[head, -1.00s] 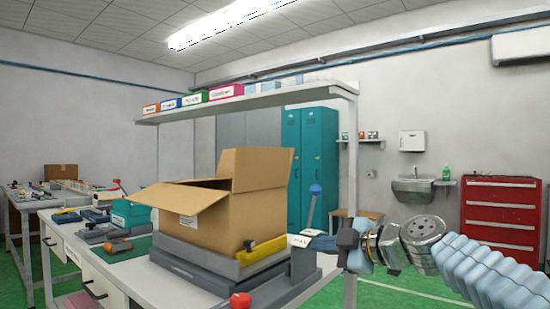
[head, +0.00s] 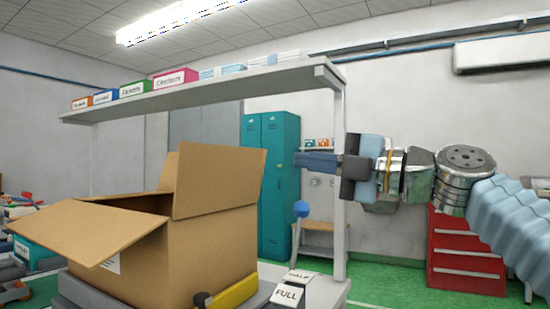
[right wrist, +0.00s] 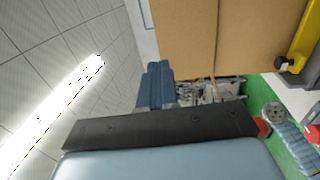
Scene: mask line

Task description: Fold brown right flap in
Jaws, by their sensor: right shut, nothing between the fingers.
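The brown box (head: 205,255) stands on a grey fixture at the workbench's front. Its right flap (head: 218,180) stands upright, and its left flap (head: 85,232) slopes outward and down to the left. My right gripper (head: 300,162) is level to the right of the upright flap, apart from it, with its blue-grey fingers together and nothing in them. In the right wrist view the fingers (right wrist: 157,88) point toward the brown cardboard (right wrist: 210,35). The box's inside is mostly hidden. My left gripper is not in view.
A yellow clamp bar (head: 232,296) with a black knob lies along the box's lower right.

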